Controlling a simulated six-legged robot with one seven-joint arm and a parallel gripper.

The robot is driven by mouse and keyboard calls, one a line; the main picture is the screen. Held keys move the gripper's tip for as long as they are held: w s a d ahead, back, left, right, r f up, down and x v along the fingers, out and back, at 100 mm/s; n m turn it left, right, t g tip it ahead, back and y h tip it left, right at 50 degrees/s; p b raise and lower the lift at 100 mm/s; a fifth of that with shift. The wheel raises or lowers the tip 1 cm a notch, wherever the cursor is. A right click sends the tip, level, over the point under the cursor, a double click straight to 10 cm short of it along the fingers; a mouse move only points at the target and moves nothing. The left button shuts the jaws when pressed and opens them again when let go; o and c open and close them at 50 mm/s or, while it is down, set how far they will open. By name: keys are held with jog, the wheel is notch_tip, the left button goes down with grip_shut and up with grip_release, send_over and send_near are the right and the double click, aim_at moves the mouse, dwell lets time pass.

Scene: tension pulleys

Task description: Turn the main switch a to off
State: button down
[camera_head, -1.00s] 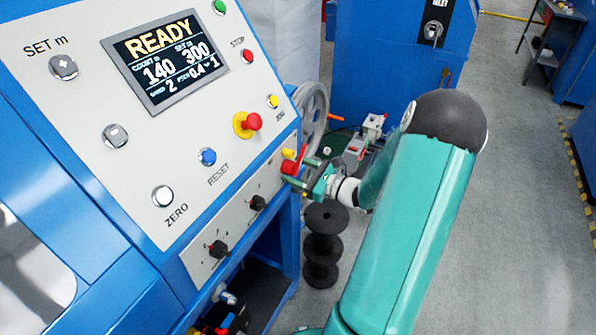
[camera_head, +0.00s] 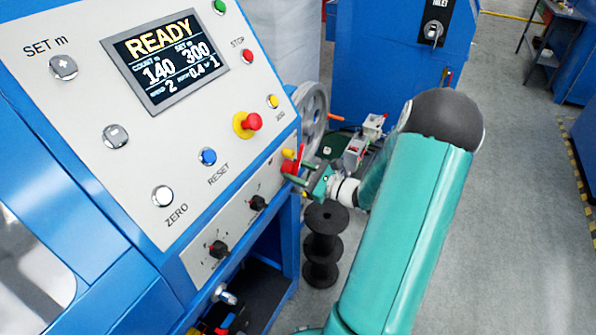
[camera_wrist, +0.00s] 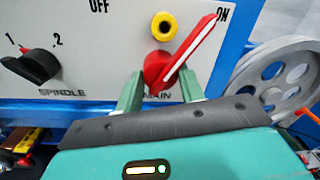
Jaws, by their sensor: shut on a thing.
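The main switch (camera_wrist: 177,57) is a red rotary handle on the panel labelled MAIN, with OFF at its upper left and ON at its upper right. Its long lever tilts up and right toward ON. In the head view the red switch (camera_head: 289,166) sits at the lower right end of the console panel. My gripper (camera_wrist: 160,84) has its two green fingers on either side of the red hub, shut on it. In the head view my gripper (camera_head: 300,176) reaches the switch from the right. The fingertips partly hide the hub.
A yellow round part (camera_wrist: 164,26) sits just above the switch. The black spindle knob (camera_wrist: 34,65) is to its left. A grey spoked pulley (camera_wrist: 275,80) stands close on the right. Black spools (camera_head: 322,243) stand on the floor below my gripper.

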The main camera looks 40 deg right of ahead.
jog(key=n, duration=0.8)
jog(key=shift+n+y, duration=0.3)
jog(key=shift+n, duration=0.1)
jog(key=n, duration=0.5)
jog(key=shift+n, duration=0.3)
jog(key=shift+f+n+y, duration=0.1)
jog(key=shift+n+y, duration=0.2)
jog(key=shift+n, duration=1.2)
jog(key=shift+a, duration=0.1)
jog(key=shift+f, duration=0.1)
jog(key=c, duration=0.9)
grip_release()
